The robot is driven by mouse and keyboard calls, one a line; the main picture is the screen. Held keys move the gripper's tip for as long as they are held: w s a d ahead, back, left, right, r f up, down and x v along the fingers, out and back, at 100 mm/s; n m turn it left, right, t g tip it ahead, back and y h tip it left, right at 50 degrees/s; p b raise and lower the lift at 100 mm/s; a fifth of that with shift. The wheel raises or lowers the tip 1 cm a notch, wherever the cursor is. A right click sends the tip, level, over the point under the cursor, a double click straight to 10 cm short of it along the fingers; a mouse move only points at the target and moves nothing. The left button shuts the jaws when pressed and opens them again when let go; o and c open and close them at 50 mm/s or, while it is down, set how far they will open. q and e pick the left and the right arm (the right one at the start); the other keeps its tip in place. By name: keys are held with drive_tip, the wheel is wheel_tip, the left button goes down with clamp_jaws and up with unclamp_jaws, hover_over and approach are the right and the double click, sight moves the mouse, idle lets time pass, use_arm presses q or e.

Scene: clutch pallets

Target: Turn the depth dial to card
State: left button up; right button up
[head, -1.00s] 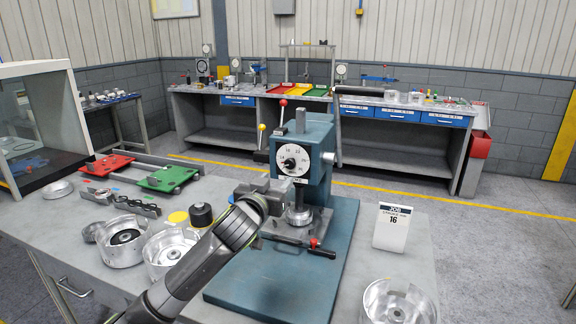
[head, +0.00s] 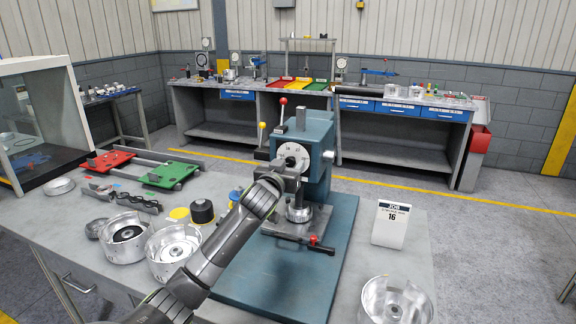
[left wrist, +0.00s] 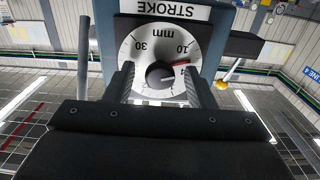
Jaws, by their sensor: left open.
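The depth dial (head: 294,151) is a white round face on the front of a blue press (head: 318,150). In the left wrist view the dial (left wrist: 140,50) sits under a STROKE label, with 30 at left and 10 at right. Its dark centre knob (left wrist: 160,73) has a red pointer aimed right, just below the 10. My left gripper (head: 288,170) is at the dial, hiding its lower part. In the wrist view its open fingers (left wrist: 163,80) stand on either side of the knob; contact cannot be told. The job card (head: 391,222) reads 16.
A red-knobbed clamp handle (head: 314,240) lies low on the press. Metal housings (head: 123,236), a black-topped part (head: 202,211) and red and green pallets (head: 170,174) are left on the table. Another housing (head: 396,300) is at front right. The blue base plate is mostly bare.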

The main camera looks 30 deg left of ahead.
use_arm(q)
drive_tip(key=c, duration=1)
drive_tip(key=shift+o, duration=0.2)
drive_tip(key=m+p, duration=0.3)
drive_tip(key=m, duration=0.1)
drive_tip(key=shift+r+m, duration=0.15)
drive_tip(key=shift+m, duration=0.25)
drive_tip(key=m+p, duration=0.2)
drive_tip(key=m, duration=0.1)
drive_tip(key=shift+a+m+p, duration=0.1)
drive_tip(key=shift+m+p, duration=0.25)
drive_tip(key=shift+m, duration=0.05)
drive_tip(key=shift+m+p, duration=0.45)
drive_tip(key=shift+m, duration=0.45)
